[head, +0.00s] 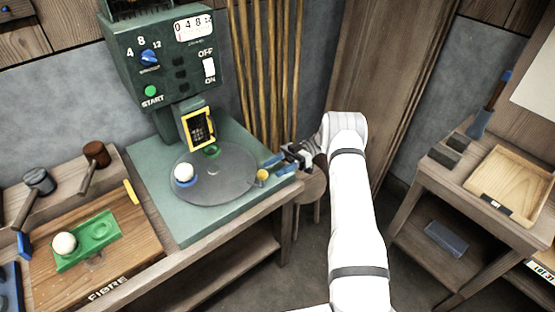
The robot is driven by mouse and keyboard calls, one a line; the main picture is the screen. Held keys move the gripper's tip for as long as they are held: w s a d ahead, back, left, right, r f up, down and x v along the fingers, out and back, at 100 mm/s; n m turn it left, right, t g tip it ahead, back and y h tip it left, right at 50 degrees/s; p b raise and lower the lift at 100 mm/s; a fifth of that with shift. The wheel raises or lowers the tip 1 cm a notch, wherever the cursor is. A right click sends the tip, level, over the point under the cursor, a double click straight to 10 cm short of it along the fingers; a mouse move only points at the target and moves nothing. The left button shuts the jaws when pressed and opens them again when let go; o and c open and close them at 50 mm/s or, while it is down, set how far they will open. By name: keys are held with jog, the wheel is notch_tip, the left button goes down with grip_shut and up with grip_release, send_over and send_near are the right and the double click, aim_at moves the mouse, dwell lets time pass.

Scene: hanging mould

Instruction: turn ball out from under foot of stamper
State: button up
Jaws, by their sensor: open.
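The stamper (165,75) is a dark green machine with a blue dial, a green START button and an OFF/ON switch. Its yellow-framed foot (198,129) hangs over the back of a round grey turntable (222,185). A white ball (183,172) sits in a blue ring at the turntable's left, clear of the foot. A green ring (212,151) shows just below the foot; whether it holds a ball I cannot tell. A yellow knob (262,175) is at the turntable's right edge. My gripper (278,167) is open beside this knob; whether it touches is unclear.
A second white ball (64,243) lies in a green tray (88,257) on the wooden board at left. Two mallet-like tools (38,182) (96,154) rest behind it. A side table (480,190) at right carries a shallow wooden tray (510,208). Long rods stand behind the stamper.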

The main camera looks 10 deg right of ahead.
dwell(0.3)
jog(key=shift+d, duration=0.1)
